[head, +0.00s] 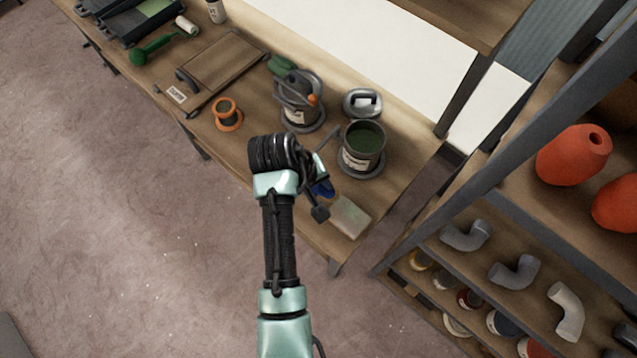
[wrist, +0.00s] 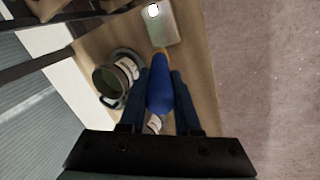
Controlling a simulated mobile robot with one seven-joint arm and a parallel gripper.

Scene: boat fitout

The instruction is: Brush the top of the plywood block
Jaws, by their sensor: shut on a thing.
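A pale beige block (head: 349,217), which looks like the plywood block, lies at the front right corner of the bench. In the wrist view the block (wrist: 152,30) is beyond the fingertips, with a bright white round spot on it. My gripper (wrist: 161,76) is shut on a blue-handled tool, probably the brush (wrist: 160,95). Its narrow tan far end points toward the block; whether it touches cannot be told. In the head view my gripper (head: 323,183) is partly hidden by my wrist, and only some blue of the brush (head: 323,190) shows beside the block.
An open can of dark green paint (head: 364,148) stands just behind the block. A grey lidded pot (head: 298,100), an orange-rimmed spool (head: 228,114) and a wooden board (head: 222,62) are further left. A shelf rack (head: 480,195) with pipe elbows stands close on the right.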

